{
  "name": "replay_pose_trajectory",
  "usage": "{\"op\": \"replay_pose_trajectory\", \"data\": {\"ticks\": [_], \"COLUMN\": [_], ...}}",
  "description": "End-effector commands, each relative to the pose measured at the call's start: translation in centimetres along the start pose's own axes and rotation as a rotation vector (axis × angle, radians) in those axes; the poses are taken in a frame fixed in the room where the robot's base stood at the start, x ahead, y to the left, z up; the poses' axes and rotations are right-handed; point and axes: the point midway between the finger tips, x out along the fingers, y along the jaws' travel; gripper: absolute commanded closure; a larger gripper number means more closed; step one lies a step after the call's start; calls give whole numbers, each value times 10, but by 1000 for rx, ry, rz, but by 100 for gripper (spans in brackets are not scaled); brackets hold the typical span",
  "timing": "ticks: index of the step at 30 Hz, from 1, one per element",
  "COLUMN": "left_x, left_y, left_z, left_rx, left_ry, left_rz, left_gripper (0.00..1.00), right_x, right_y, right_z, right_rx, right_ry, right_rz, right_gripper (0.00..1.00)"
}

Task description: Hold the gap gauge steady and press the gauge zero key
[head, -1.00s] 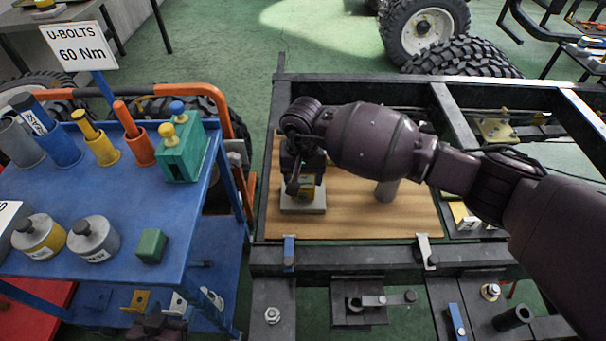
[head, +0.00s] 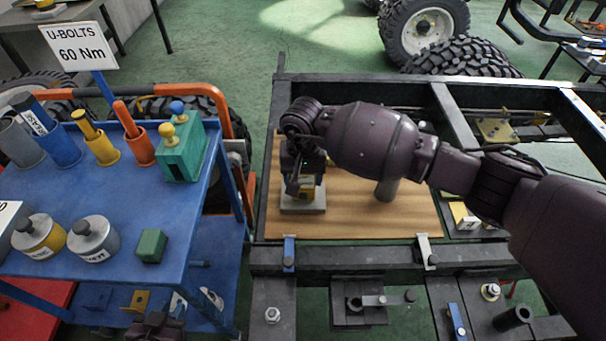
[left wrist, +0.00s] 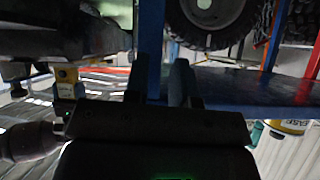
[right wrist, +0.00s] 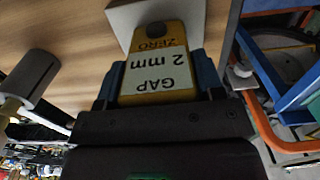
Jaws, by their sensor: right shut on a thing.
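The yellow gap gauge (right wrist: 160,75), labelled "GAP 2 mm" and "ZERO", sits between the blue fingers of my right gripper (right wrist: 160,88), which is shut on it. The dark round zero key (right wrist: 155,30) shows at its far end, with nothing touching it. In the head view my right gripper (head: 300,178) is over the gauge (head: 307,188), which it partly hides, at a light grey block (head: 303,207) on the wooden board. My left gripper (left wrist: 160,82) is empty, its fingers a little apart. It is low beside the blue cart, away from the gauge.
The blue cart (head: 105,180) on the left holds several cylinders, a green block (head: 151,245) and a green holder (head: 184,155). A grey cylinder (head: 386,190) stands on the wooden board (head: 360,220) near my right forearm. Dark chassis rails (head: 370,258) surround the board.

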Motion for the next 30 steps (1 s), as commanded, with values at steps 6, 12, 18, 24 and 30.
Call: {"op": "replay_pose_trajectory", "data": {"ticks": [6,12,18,24,30], "left_x": [0,-1,-1,-1,-1], "left_y": [0,1,1,1,1], "left_z": [0,1,2,2,2], "left_rx": [-1,-4,-8,-8,-7], "left_ry": [-1,-2,-4,-4,-3], "left_rz": [0,-1,-1,-2,-1], "left_gripper": [100,100,100,100,100], "right_x": [0,0,0,0,0], "right_y": [0,0,0,0,0], "right_z": [0,0,0,0,0], "right_rx": [0,0,0,0,0], "right_ry": [0,0,0,0,0], "right_rz": [0,0,0,0,0], "right_gripper": [66,66,66,66,66]}}
